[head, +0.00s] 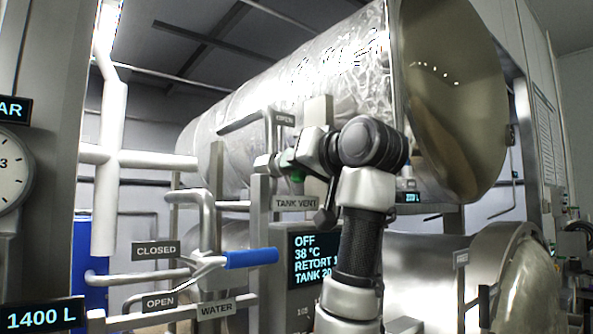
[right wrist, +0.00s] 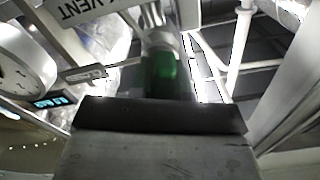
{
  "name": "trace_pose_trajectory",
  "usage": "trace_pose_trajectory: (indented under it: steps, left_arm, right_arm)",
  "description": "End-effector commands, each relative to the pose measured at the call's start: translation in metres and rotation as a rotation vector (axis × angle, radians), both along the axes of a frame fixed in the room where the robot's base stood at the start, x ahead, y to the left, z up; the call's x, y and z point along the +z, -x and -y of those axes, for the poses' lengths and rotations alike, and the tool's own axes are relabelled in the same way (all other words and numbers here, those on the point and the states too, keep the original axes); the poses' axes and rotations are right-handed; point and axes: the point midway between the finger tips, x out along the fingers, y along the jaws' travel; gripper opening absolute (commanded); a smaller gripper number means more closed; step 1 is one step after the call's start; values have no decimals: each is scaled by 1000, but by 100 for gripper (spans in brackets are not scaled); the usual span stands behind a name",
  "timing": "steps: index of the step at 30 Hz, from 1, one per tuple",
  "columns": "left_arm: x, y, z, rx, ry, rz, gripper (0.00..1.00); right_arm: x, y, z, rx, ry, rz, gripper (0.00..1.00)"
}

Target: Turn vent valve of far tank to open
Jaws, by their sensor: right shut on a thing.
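The tank vent valve has a green handle (head: 287,158) beside a metal pipe, above the "TANK VENT" label (head: 295,203). The handle also shows in the right wrist view (right wrist: 165,76), directly beyond the dark finger pad. My right gripper (head: 300,160) is shut on this green handle; its arm rises from below and hides part of the valve. In the right wrist view my right gripper (right wrist: 162,112) covers the handle's near end. A small tag (head: 284,119) above the valve is too blurred to read surely. My left gripper is in neither view.
A blue lever (head: 250,258) points right near the "CLOSED" (head: 156,250), "OPEN" (head: 159,302) and "WATER" (head: 216,309) labels. White pipes (head: 112,160) stand at left. A display (head: 312,258) is behind my arm.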

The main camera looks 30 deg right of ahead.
Motion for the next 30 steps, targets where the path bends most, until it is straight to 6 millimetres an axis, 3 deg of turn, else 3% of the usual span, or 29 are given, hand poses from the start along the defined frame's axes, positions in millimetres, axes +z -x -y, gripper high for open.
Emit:
trace_pose_trajectory:
  steps: [12,30]
  left_arm:
    - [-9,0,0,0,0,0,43]
    - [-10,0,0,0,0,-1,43]
  right_arm:
    - [-1,0,0,1,275,17,0]
    - [0,0,0,1,360,25,0]
